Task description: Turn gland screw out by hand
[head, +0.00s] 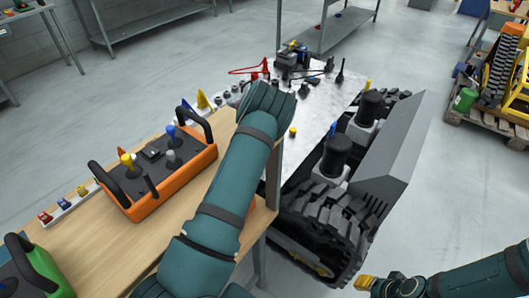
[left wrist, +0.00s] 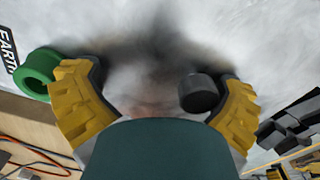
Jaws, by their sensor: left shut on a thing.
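My left arm reaches over the wooden bench (head: 85,250) to the grey metal plate (head: 318,110); its gripper is hidden behind the arm in the head view. In the left wrist view the left gripper (left wrist: 160,85) has yellow fingers spread around a blurred patch. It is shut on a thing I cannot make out. A dark round part (left wrist: 200,93) lies against the right finger's inner side. A green ring (left wrist: 40,70) is outside the left finger. I cannot pick out the gland screw. My right gripper (head: 368,284) is at the bottom right, with one yellow fingertip visible, away from the plate.
A tracked carrier (head: 330,225) with black rubber track and a sloped grey panel (head: 385,135) stands right of the plate. An orange control box (head: 150,170) with levers stands on the bench. Small parts and cables lie at the plate's far end. The floor right of the carrier is clear.

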